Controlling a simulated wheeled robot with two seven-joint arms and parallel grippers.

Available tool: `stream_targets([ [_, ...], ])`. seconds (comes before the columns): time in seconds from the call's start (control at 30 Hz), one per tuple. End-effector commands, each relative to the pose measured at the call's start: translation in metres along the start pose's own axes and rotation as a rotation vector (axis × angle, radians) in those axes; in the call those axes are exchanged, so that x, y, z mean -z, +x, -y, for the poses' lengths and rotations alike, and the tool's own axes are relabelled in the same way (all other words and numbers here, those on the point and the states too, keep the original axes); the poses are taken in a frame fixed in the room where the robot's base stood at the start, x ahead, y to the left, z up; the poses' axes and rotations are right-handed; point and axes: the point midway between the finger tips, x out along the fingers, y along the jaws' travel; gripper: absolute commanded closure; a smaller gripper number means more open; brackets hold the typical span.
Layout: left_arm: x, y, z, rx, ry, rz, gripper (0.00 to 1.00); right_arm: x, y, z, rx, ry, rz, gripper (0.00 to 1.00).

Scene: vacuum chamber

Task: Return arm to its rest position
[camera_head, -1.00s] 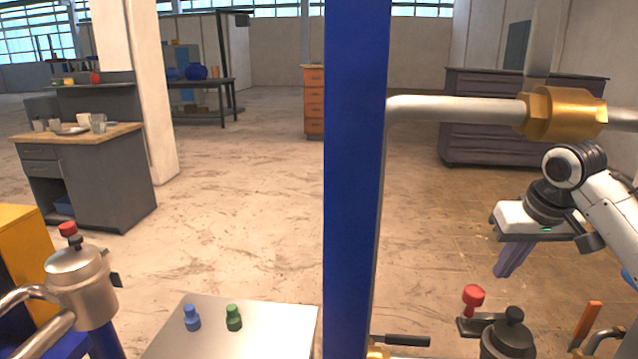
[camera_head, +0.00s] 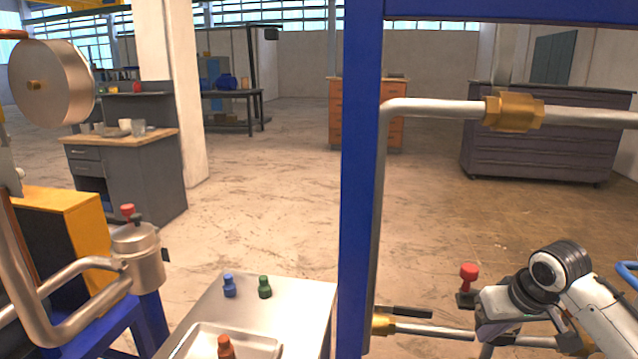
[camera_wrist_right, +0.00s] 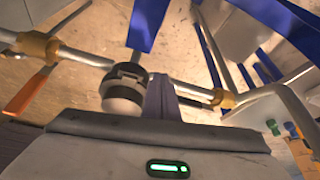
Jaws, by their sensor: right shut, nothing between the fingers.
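My right arm with its white wrist and black joint (camera_head: 561,270) is at the lower right of the head view. My right gripper (camera_head: 486,351) points down there, near the pipework, and its fingertips are cut off by the bottom edge. In the right wrist view the shut, empty fingers (camera_wrist_right: 162,98) show as a purple-grey block beyond the white gripper body. I cannot tell whether they touch the pipes. My left arm and gripper are not in view.
A blue upright post (camera_head: 360,180) stands left of my right arm. A red-knobbed valve (camera_head: 468,272) and a lower pipe (camera_head: 433,329) are close to the gripper. A steel table (camera_head: 310,300) holds a blue knob (camera_head: 229,286), a green knob (camera_head: 265,287) and a tray (camera_head: 205,338).

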Motion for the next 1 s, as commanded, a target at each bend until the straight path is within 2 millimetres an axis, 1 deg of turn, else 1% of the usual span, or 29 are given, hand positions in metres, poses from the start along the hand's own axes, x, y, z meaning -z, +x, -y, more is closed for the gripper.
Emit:
stream_targets([
  [0.03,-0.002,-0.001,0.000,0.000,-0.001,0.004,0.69,-0.013,0.018,0.011,0.016,-0.014,-0.001,1.00],
  [0.07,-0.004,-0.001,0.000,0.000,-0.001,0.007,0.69,-0.019,0.028,0.017,0.025,-0.023,-0.007,1.00],
  [0.17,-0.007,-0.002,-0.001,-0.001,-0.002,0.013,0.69,-0.049,0.065,0.041,0.061,-0.057,-0.031,1.00],
  [0.2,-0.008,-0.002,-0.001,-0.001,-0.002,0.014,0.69,-0.065,0.081,0.052,0.078,-0.070,-0.045,1.00],
  [0.27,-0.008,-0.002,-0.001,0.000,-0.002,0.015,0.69,-0.091,0.103,0.070,0.105,-0.088,-0.070,1.00],
  [0.3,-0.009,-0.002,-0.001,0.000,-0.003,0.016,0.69,-0.109,0.116,0.082,0.122,-0.098,-0.089,1.00],
  [0.37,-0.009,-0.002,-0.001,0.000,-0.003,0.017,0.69,-0.138,0.132,0.098,0.147,-0.109,-0.116,1.00],
  [0.4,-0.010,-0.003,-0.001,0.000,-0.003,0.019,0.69,-0.158,0.141,0.108,0.160,-0.114,-0.135,1.00],
  [0.47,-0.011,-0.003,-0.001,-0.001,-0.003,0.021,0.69,-0.188,0.150,0.121,0.178,-0.118,-0.163,1.00],
  [0.5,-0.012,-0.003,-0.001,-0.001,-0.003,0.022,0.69,-0.208,0.154,0.129,0.187,-0.119,-0.183,1.00],
  [0.57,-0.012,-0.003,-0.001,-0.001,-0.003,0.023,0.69,-0.238,0.158,0.140,0.195,-0.119,-0.212,1.00],
  [0.6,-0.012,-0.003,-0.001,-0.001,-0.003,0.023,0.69,-0.258,0.158,0.145,0.198,-0.118,-0.229,1.00],
  [0.67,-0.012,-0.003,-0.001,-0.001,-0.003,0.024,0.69,-0.286,0.156,0.152,0.198,-0.116,-0.256,1.00],
  [0.7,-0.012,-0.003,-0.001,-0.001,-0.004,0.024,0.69,-0.302,0.153,0.155,0.195,-0.116,-0.273,1.00],
  [0.8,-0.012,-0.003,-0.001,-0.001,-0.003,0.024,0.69,-0.337,0.143,0.160,0.180,-0.117,-0.309,1.00],
  [0.9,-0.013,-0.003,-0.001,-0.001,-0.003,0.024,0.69,-0.360,0.135,0.161,0.166,-0.120,-0.332,1.00],
  [1.0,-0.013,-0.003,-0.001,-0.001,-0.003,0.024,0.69,-0.371,0.128,0.161,0.155,-0.125,-0.347,1.00],
])
